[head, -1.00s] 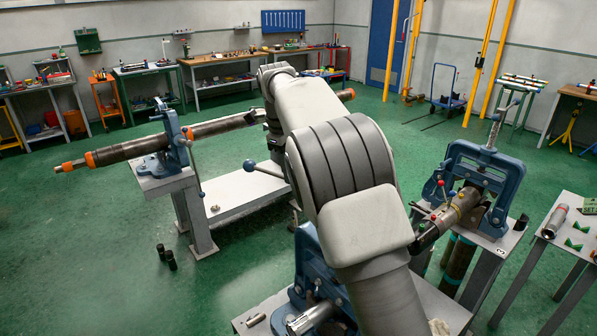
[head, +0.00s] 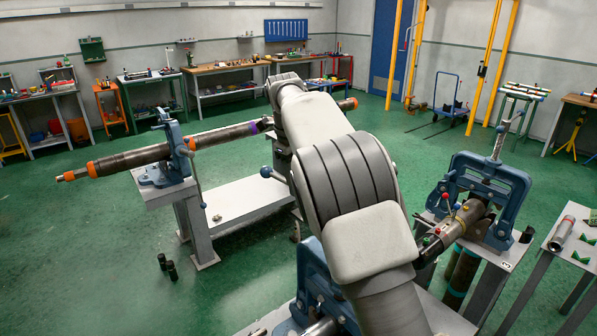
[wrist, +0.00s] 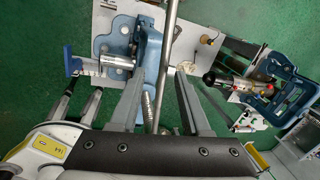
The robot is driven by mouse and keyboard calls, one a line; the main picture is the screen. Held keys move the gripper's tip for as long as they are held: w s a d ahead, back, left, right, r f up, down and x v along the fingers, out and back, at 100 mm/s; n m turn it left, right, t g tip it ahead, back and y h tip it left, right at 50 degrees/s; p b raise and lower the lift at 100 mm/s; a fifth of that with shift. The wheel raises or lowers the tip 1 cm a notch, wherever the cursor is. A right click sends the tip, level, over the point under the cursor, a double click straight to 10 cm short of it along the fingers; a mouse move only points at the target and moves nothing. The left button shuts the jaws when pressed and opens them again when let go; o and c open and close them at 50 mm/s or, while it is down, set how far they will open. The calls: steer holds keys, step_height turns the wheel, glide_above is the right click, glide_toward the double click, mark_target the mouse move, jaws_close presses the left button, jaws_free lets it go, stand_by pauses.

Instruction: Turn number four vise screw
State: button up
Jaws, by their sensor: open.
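A blue pipe vise (head: 312,275) stands low in the middle of the head view, largely hidden behind my arm. A blue vise body (wrist: 151,48) also shows in the wrist view, gripping a short silver pipe (wrist: 117,62). Its threaded screw (wrist: 148,108) and a long smooth steel bar (wrist: 169,50) lie between the fingers of my gripper (wrist: 160,82). My gripper is open, with one finger on each side of them; I cannot tell whether either finger touches. My gripper is hidden in the head view. I see no readable number four.
Another blue vise (head: 485,190) holds a pipe fitting on a stand to the right. A third vise (head: 168,155) at left holds a long pipe (head: 135,157) with orange bands. A side table (head: 575,245) stands far right. Green floor is open at left.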

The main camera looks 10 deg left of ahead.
step_height(320, 180, up, 12)
steer(key=s+a, duration=0.1)
steer(key=s, duration=0.1)
steer(key=shift+a+f+p, duration=0.15)
steer(key=shift+p, duration=0.15)
stand_by(0.3)
steer(key=s+d+r+t+y+b, duration=0.3)
steer(key=s+d+b, duration=0.3)
steer(key=d, duration=0.2)
steer(key=x, duration=1.1)
steer(key=a+x, duration=0.1)
steer(key=x, duration=0.5)
steer(key=shift+s+f, duration=0.15)
steer(key=shift+s, duration=0.15)
